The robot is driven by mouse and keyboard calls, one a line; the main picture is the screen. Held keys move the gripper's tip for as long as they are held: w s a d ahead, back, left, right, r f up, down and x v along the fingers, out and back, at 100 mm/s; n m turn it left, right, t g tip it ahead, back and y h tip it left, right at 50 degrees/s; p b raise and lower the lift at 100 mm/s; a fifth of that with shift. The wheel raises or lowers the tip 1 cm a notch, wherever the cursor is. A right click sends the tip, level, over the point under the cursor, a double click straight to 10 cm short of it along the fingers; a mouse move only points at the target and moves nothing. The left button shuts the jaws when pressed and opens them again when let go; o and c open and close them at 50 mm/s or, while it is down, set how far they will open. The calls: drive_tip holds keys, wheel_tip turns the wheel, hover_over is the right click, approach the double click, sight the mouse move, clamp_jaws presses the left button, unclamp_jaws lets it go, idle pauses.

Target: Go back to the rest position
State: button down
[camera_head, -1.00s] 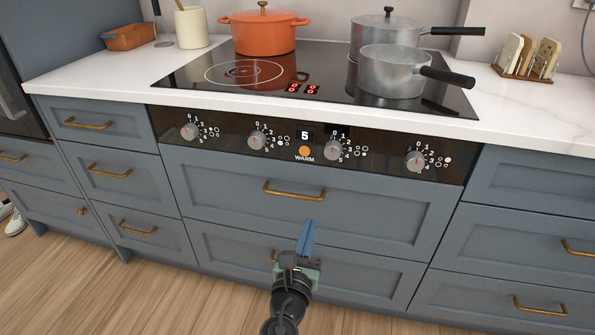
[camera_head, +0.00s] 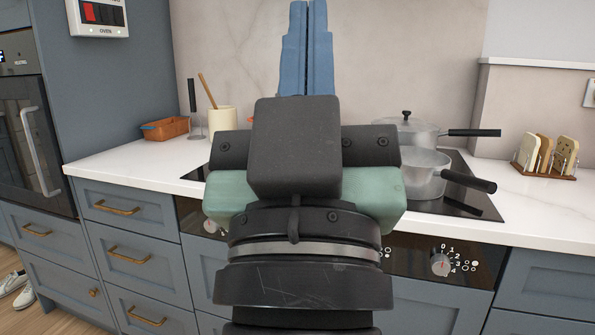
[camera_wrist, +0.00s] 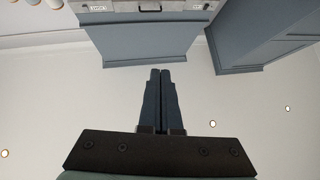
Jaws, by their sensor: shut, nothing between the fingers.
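My gripper (camera_head: 306,45) rises in the middle of the head view, close to the camera, with its blue fingers pointing up and pressed together, empty. The fingers also show in the wrist view (camera_wrist: 160,100), side by side and pointing toward the upper cabinets and the ceiling. My wrist and arm hide much of the hob and its control panel.
Behind my arm is the hob (camera_head: 465,190) with a saucepan (camera_head: 425,178) and a lidded pot (camera_head: 405,132). A toast rack (camera_head: 545,173) stands right; a terracotta dish (camera_head: 166,128) and utensil jar (camera_head: 222,121) stand left. The oven (camera_head: 35,145) is far left.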

wheel_tip(320, 180, up, 32)
drive_tip(key=s+y+p, duration=0.1)
drive_tip(key=s+p, duration=0.1)
drive_tip(key=p, duration=2.9)
drive_tip(key=shift+a+r+t, duration=0.2)
drive_tip(key=shift+a+t, duration=0.1)
drive_tip(key=shift+a, duration=0.1)
